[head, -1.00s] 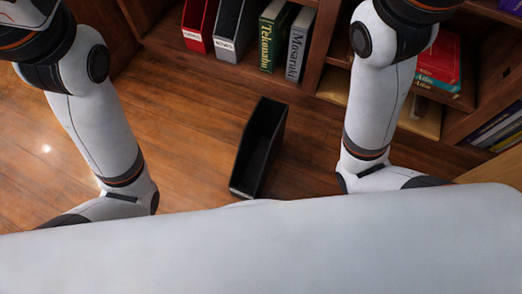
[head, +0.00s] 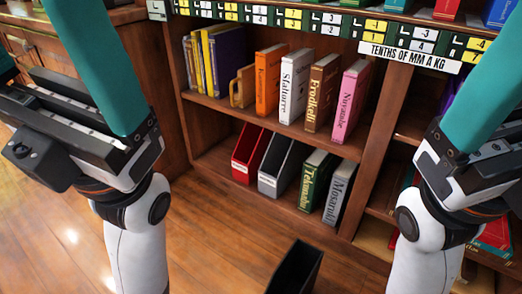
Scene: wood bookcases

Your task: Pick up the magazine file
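A black magazine file (head: 296,268) stands on the wood floor at the bottom centre of the head view. Its open top faces up, and its lower part is cut off by the picture edge. My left gripper (head: 48,50) is raised at the left, its teal fingers spread apart with nothing between them. My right gripper (head: 502,98) is raised at the right, with its teal fingers apart and partly out of frame. Both grippers are well away from the black file, and their fingertips are cut off.
A wood bookcase (head: 222,103) stands behind. Its bottom shelf holds a red file (head: 249,150), a grey file (head: 277,168) and books, with more books above. A label strip (head: 320,20) runs along a higher shelf. The floor (head: 215,240) around the black file is clear.

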